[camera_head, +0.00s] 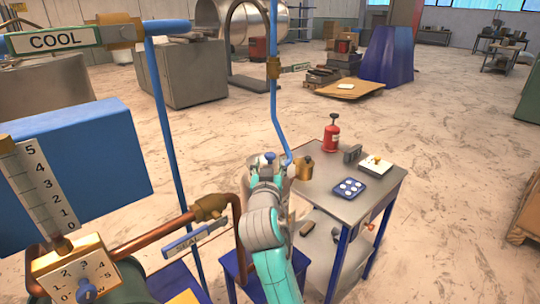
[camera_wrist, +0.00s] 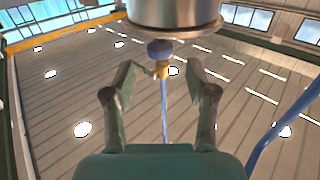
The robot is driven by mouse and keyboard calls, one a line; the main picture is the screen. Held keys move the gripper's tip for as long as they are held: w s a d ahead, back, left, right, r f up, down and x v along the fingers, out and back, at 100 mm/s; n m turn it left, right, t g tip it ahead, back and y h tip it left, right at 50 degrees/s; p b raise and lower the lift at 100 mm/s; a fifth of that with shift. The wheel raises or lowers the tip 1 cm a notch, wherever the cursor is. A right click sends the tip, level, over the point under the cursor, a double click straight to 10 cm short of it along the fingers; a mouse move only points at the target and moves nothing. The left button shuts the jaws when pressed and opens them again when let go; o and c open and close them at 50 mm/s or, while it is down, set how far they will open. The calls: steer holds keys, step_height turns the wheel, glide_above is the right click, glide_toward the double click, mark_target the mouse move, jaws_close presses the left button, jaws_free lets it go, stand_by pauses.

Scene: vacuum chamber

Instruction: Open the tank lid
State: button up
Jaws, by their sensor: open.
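In the wrist view a round metal body with a rim (camera_wrist: 176,14), which looks like the tank or its lid, fills the top edge. A blue knob (camera_wrist: 160,49) shows at its rim, with a small brass part beside it. My gripper (camera_wrist: 159,78) has its fingers apart, one to each side below the knob in the picture. Nothing is held, and I cannot tell whether a finger touches the knob. In the head view the blue knob (camera_head: 270,157) shows just beyond my arm, which hides most of the tank and my gripper.
A blue pipe (camera_head: 273,100) rises close behind the knob. Copper pipes and gauges crowd the left. Open floor lies beyond.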

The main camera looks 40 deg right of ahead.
mark_target(270, 157)
steer(key=x, duration=0.5)
steer(key=shift+w+d, duration=0.25)
jaws_close()
